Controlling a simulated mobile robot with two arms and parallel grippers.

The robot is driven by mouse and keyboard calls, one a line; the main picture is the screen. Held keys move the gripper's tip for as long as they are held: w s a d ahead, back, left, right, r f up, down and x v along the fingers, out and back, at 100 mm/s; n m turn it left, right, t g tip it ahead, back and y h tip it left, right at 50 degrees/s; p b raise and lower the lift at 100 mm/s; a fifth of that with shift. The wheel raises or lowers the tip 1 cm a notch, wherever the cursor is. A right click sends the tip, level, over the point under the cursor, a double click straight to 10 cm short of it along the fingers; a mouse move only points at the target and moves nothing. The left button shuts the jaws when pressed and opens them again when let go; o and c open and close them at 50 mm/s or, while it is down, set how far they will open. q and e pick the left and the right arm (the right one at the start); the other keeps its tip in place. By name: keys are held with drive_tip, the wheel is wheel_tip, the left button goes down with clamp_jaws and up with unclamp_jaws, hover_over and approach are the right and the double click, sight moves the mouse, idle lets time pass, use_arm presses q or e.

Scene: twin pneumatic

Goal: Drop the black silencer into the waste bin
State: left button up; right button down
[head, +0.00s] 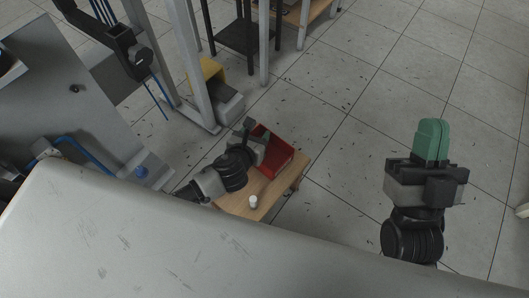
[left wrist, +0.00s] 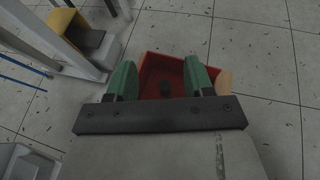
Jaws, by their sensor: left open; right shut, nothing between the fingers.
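A red open-topped bin (head: 281,158) stands on a small wooden table (head: 233,205); it also shows in the left wrist view (left wrist: 147,73). A small dark object (left wrist: 165,88), which looks like the black silencer, lies inside the bin. My left gripper (head: 257,134) is over the bin. In the left wrist view its green fingers (left wrist: 160,78) are wide apart with nothing held, and the dark object shows between them, lower down. I cannot tell whether this red bin is the waste bin. My right gripper (head: 432,141) is shut and empty, far right, over bare floor.
A small white cylinder (head: 253,201) stands on the wooden table in front of the bin. A yellow and grey floor unit (head: 211,77) sits by the metal frame posts at the back. A pale surface (head: 150,240) fills the foreground. The tiled floor at right is clear.

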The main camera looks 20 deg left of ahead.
use_arm(q)
drive_tip(key=p+v, duration=0.2)
drive_tip(key=v, duration=0.5)
drive_tip(key=shift+s, duration=0.2)
use_arm(e)
drive_tip(key=w+f+g+h, duration=0.2)
drive_tip(key=w+f+g, duration=0.1)
drive_tip(key=f+g, duration=0.3)
drive_tip(key=shift+w+d+f+g+h, duration=0.2)
drive_tip(key=shift+w+f+g+h, duration=0.1)
drive_tip(key=shift+f+g, duration=0.15)
drive_tip(key=shift+r, duration=0.1)
